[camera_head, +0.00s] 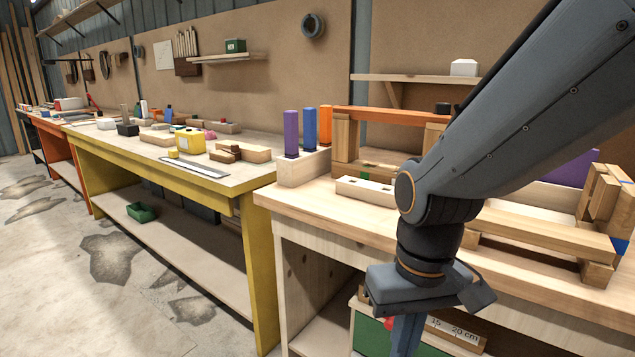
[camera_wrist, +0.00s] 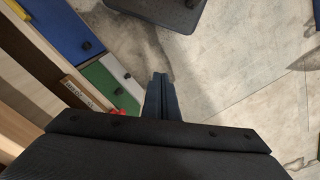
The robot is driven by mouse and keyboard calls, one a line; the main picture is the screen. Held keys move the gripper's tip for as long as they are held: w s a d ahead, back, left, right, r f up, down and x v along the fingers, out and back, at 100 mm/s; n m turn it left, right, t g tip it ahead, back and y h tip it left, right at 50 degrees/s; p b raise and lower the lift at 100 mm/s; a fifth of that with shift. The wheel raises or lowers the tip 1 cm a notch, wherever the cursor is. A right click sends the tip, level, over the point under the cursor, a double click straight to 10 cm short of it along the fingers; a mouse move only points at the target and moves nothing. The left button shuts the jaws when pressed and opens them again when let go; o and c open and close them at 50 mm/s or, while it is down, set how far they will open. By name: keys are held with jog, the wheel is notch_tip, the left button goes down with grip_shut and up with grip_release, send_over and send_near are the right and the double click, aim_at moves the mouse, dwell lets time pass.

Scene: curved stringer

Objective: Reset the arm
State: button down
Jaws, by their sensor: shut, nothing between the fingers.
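My arm comes in from the upper right in the head view, in front of the wooden workbench (camera_head: 312,213). My gripper (camera_head: 404,338) hangs below the wrist and points down, in front of the bench's lower shelf. Its fingertips run toward the bottom edge of the head view. In the wrist view my gripper (camera_wrist: 160,82) shows with its two fingers together and nothing between them. Below the fingertips is the stained concrete floor (camera_wrist: 230,75).
A small red thing (camera_wrist: 122,113) and a green panel (camera_wrist: 108,88) lie just left of the fingers in the wrist view. A long wooden rail (camera_head: 535,232) and blocks stand on the bench behind my arm. A yellow bench (camera_head: 258,265) stands to the left. Floor left of it is open.

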jog(key=d+r+m+p, duration=0.2)
jog(key=d+r+p, duration=0.5)
jog(key=p, duration=0.5)
jog(key=shift+s+r, duration=0.2)
jog(key=shift+s, duration=0.15)
